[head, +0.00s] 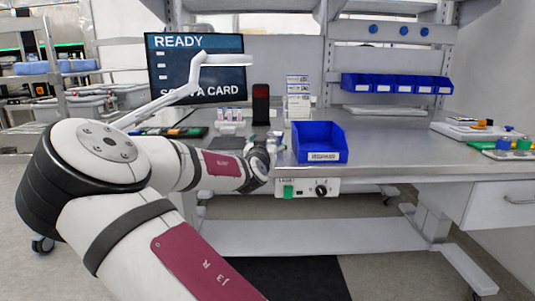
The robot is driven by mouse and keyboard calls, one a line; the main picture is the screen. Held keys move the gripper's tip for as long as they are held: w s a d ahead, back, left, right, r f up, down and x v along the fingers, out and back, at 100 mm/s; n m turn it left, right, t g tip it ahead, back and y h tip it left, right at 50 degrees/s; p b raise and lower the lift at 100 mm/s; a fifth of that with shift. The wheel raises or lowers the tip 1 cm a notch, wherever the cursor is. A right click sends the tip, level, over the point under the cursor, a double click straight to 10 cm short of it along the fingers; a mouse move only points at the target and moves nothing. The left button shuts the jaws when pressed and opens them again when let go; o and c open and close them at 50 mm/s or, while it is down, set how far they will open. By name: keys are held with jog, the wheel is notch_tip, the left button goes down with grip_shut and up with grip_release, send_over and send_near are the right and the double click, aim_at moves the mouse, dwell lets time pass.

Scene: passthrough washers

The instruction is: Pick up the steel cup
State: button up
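My gripper (274,142) is at the front edge of the steel-topped bench (390,146), just left of the blue bin. It is small in the head view and mostly hidden behind my own wrist. I cannot tell whether its fingers are open or shut, or whether anything is between them. I cannot clearly make out the steel cup. Small grey shapes show at the gripper's end, but I cannot tell if any of them is the cup.
A blue bin (318,136) stands at the bench front, right of my gripper. Behind are a rack of vials (230,115), a dark upright device (260,104) and a monitor (192,68). Small blue bins (397,84) hang above.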

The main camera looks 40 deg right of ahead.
jog(key=shift+w+d, duration=0.1)
jog(key=c, duration=1.3)
jog(key=shift+r, duration=0.1)
